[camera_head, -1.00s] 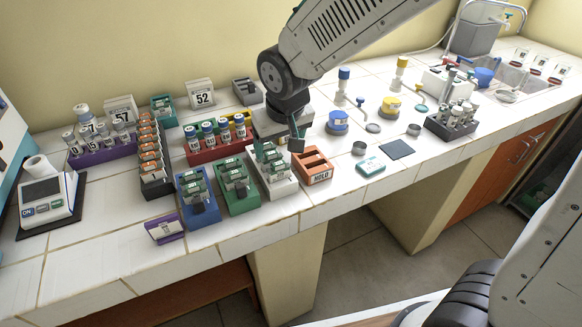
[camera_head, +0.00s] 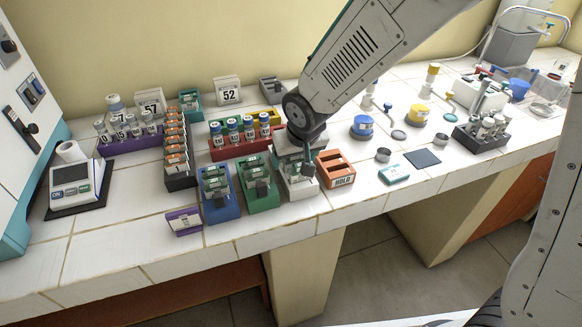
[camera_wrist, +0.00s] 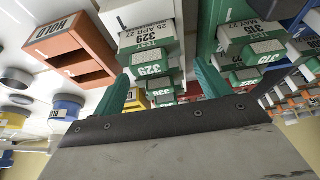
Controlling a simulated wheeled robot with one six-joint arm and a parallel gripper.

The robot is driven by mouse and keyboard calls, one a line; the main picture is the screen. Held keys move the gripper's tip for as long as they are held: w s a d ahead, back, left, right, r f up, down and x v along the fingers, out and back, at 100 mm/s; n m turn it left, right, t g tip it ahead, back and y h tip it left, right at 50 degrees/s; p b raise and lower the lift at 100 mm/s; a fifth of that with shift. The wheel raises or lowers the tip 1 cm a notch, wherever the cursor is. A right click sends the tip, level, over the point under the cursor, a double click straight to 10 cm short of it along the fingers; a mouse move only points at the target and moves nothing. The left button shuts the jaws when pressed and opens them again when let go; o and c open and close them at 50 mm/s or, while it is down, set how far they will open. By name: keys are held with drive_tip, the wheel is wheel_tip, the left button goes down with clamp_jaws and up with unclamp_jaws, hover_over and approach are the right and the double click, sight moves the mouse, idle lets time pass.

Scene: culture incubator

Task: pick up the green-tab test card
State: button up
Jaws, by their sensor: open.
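Several green-tab test cards with white labels, some reading 329, stand in a white rack (camera_head: 300,187) near the front of the bench. In the wrist view a green-tab test card (camera_wrist: 146,42) with the label 329 is nearest, and others are stacked behind it. My gripper (camera_wrist: 163,86) is open, its two teal fingers on either side of the lower 329 cards. I cannot tell whether the fingers touch them. In the head view my gripper is low over the white rack and the arm hides part of the cards.
A green rack (camera_head: 262,203) and a blue rack (camera_head: 222,211) with similar cards stand close on the left. An orange HOLD box (camera_head: 337,169) is close on the right. A red vial rack (camera_head: 230,151) is behind.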

drive_tip(key=c, duration=1)
drive_tip(key=shift+c, duration=0.2)
drive_tip(key=shift+r, duration=0.15)
